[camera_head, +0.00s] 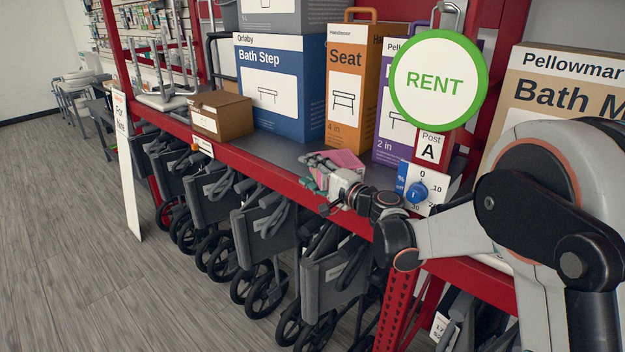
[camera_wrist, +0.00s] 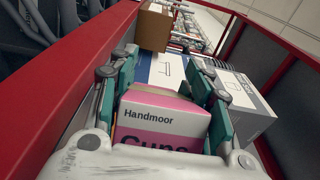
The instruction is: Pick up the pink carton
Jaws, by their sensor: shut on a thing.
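The pink carton (camera_wrist: 162,118) has a white top band reading "Handmoor" and sits between the two green-padded fingers in the wrist view. It also shows in the head view (camera_head: 345,160) as a small pink and white box at the front of the shelf. My gripper (camera_wrist: 170,90) is shut on the carton, one finger on each side. In the head view my gripper (camera_head: 325,176) hides the carton's near side. I cannot tell whether the carton touches the shelf.
A blue Bath Step box (camera_head: 265,122), an orange Seat box (camera_head: 340,125) and a purple box (camera_head: 386,155) stand behind. A brown carton (camera_head: 222,124) sits to the left. A green RENT sign (camera_head: 436,100) hangs close to my arm. Folded wheeled walkers (camera_head: 262,248) stand below the red shelf edge (camera_head: 260,172).

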